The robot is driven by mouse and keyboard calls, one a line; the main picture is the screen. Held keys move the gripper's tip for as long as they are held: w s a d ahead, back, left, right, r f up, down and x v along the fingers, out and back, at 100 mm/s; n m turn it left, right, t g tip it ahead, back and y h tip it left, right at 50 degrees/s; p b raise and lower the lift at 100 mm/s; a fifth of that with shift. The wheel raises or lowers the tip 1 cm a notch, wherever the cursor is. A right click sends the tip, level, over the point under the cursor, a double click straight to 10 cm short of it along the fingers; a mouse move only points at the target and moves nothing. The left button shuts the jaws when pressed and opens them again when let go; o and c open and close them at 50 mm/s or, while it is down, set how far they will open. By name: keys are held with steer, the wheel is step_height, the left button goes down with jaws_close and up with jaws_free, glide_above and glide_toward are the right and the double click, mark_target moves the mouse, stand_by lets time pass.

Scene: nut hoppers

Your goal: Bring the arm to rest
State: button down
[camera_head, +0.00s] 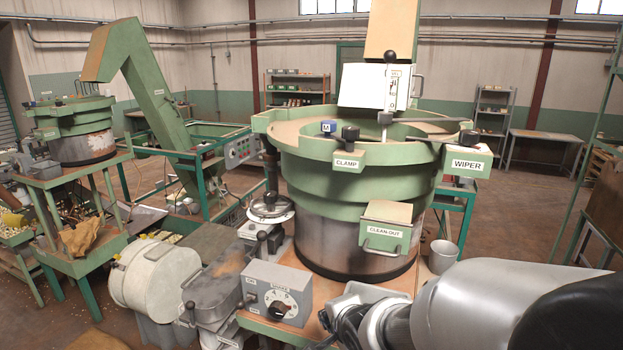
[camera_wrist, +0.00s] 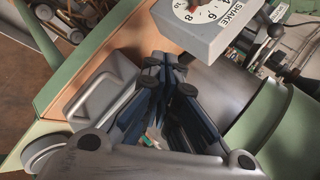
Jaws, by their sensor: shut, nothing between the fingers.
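My gripper (camera_wrist: 167,78) shows in the wrist view with its dark blue fingers drawn together and nothing held. In the head view my gripper (camera_head: 347,312) is low in the picture, in front of the big green bowl feeder (camera_head: 345,177) and right of the grey SHAKE box (camera_head: 275,292). My silver arm comes in from the lower right and hides part of the bench. Whether the fingers touch anything cannot be told.
The bowl carries a CLAMP knob (camera_head: 351,135), a WIPER box (camera_head: 466,161) and a CLEAN-OUT door (camera_head: 385,230). A grey cup (camera_head: 443,257) stands right of it. A cream drum (camera_head: 155,277) is at the left. Open floor (camera_head: 530,215) lies at the right.

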steer(key=s+d+f+n+g+b, duration=0.1)
steer(key=s+d+f+n+b, duration=0.2)
steer(key=s+b, duration=0.4)
steer(key=s+d+f+n+g+h+b, duration=0.1)
steer(key=s+f+n+b, duration=0.4)
steer(key=s, duration=0.6)
steer(key=s+d+f+n+g+h+b, duration=0.1)
steer(key=s+d+f+n+g+b, duration=0.1)
steer(key=s+d+f+n+b, duration=0.3)
steer(key=s+d+f+b, duration=0.1)
steer(key=s+f+b, duration=0.1)
steer(key=s+b, duration=0.1)
steer(key=shift+s+f+g+b, duration=0.3)
steer(key=shift+s+f, duration=0.1)
steer(key=shift+s, duration=0.4)
